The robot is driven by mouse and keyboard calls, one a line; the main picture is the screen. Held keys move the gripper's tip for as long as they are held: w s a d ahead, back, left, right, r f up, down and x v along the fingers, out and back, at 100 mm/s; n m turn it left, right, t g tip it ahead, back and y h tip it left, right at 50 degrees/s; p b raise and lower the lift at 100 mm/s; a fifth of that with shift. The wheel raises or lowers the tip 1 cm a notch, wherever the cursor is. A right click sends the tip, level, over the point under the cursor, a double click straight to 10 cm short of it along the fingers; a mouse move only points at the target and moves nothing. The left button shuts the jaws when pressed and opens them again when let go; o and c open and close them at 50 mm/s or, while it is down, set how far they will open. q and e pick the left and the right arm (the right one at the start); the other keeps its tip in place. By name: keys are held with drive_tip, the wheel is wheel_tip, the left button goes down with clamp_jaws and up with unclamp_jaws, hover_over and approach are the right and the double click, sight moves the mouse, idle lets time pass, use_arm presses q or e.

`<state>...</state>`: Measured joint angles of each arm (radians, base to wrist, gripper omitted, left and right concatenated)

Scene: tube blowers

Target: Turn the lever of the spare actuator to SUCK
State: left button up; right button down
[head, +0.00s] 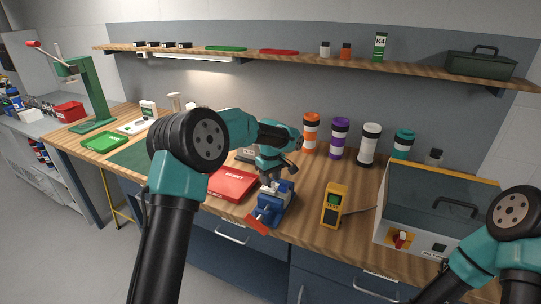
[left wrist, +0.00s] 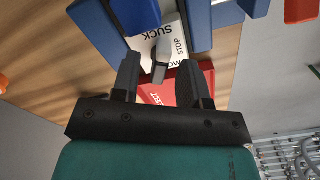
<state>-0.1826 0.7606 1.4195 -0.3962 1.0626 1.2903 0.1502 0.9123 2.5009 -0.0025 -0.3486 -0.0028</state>
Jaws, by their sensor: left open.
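The spare actuator's white label plate (left wrist: 176,30) shows in the left wrist view between blue blocks. It reads SUCK and STOP, with a third mark partly hidden. The grey lever (left wrist: 161,58) runs down the plate between the SUCK and STOP words; I cannot tell which mark it points to. My left gripper (left wrist: 160,84) is open, its fingers on either side of the lever's end, with no clear contact. My right gripper is outside the picture.
A red reject tray (head: 232,184) lies left of the vise, and a yellow meter (head: 334,206) lies to its right. A grey box with a red knob (head: 400,239) stands at the right. Several capped bottles (head: 340,138) line the back of the bench.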

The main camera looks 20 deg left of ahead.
sight(271, 180)
use_arm(q)
wheel_tip(271, 180, up, 17)
drive_tip(key=shift+f, duration=0.15)
drive_tip(key=shift+f, duration=0.1)
idle(0.4)
